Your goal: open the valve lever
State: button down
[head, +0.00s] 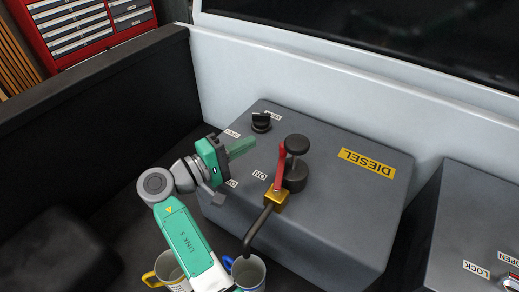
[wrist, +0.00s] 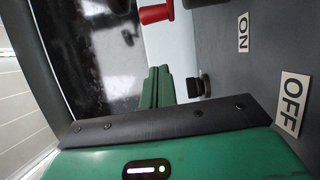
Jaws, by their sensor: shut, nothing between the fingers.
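The red valve lever (head: 280,165) rises from a brass valve body (head: 277,198) on top of the grey diesel tank (head: 340,205). Its free end points up in the head view, beside the black filler cap. My gripper (head: 243,147) is shut and empty, above the tank to the left of the lever and apart from it. In the wrist view the green fingers (wrist: 157,88) are together, and the lever's red end (wrist: 156,13) shows at the top edge.
A black filler cap (head: 296,170) stands close right of the lever. A black knob (head: 261,122) with labels sits at the tank's back left. A second grey box (head: 480,235) is at right.

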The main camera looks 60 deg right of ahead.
jog(key=w+v, duration=0.1)
jog(key=v, duration=0.7)
jog(key=shift+w, duration=0.1)
jog(key=w+a+r+n+t+y, duration=0.1)
jog(key=w+a+r+t+y, duration=0.1)
jog(key=w+a+r+t, duration=0.5)
jog(key=w+a+r+n+t+y, duration=0.15)
jog(key=a+t, duration=0.35)
jog(key=t, duration=0.6)
jog(key=s+a+r+t+y, duration=0.2)
jog(key=a+r+t+y, duration=0.4)
jog(key=a+r, duration=0.45)
jog(key=s+a+r+n+t+y, duration=0.2)
jog(key=s+a+r+t+y, duration=0.4)
jog(key=s+a+r+t, duration=0.45)
jog(key=s+a+r+p, duration=0.1)
jog(key=r+p, duration=1)
jog(key=r, duration=0.2)
jog(key=s+a+r+g+y+p, duration=0.1)
jog(key=s+r+p, duration=0.1)
jog(key=r+p, duration=1)
jog(key=shift+s+r+p, duration=0.15)
jog(key=shift+r+p, duration=0.15)
jog(key=shift+r, duration=0.15)
